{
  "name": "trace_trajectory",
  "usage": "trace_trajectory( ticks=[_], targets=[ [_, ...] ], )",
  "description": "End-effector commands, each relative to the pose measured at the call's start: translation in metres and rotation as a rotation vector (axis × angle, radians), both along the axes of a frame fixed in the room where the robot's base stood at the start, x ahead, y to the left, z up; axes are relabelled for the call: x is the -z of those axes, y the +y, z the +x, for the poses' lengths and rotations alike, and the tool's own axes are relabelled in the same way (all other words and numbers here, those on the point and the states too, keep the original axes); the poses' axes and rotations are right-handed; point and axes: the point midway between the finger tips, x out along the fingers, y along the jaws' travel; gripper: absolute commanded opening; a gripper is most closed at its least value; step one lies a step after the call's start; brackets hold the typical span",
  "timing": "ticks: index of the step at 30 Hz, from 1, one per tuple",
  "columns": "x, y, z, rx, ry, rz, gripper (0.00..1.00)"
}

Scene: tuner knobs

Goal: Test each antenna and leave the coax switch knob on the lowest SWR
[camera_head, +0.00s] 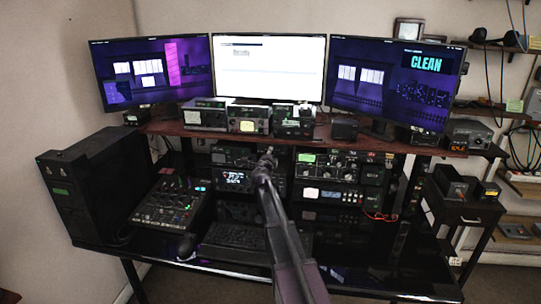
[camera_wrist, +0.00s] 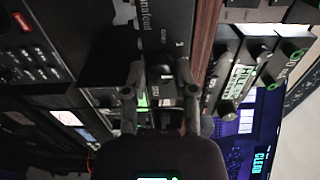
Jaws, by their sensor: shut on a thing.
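My gripper (camera_head: 266,162) is at the end of my arm, in front of the radio gear under the desk shelf. In the wrist view, my gripper (camera_wrist: 159,92) has its two fingers on either side of a small dark knob (camera_wrist: 163,88) and is shut on it. In the head view the knob is hidden by my gripper. The knob's pointer direction is too small to tell. I cannot make out an SWR reading.
A wooden shelf (camera_head: 380,139) with several small devices runs above the gear. Three monitors stand behind it; the right monitor (camera_head: 392,80) reads "CLEAN". A mixer (camera_head: 171,200) and keyboard (camera_head: 240,238) lie on the black desk. A dark tower (camera_head: 95,185) stands at left.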

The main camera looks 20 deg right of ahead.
Motion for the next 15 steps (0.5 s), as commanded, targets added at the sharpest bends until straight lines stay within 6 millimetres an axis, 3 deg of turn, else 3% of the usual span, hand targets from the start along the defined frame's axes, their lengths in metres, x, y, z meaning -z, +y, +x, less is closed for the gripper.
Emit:
trace_trajectory(
  ticks=[8, 9, 12, 15],
  targets=[
    [-0.0006, -0.0010, 0.0020, 0.000, 0.001, -0.003, 0.00],
    [-0.0006, -0.0011, 0.0019, 0.000, 0.001, -0.003, 0.48],
    [-0.0005, -0.0010, 0.0016, 0.000, 0.001, -0.003, 0.71],
    [-0.0004, -0.0008, 0.0012, 0.000, 0.002, -0.002, 0.71]
  ],
)
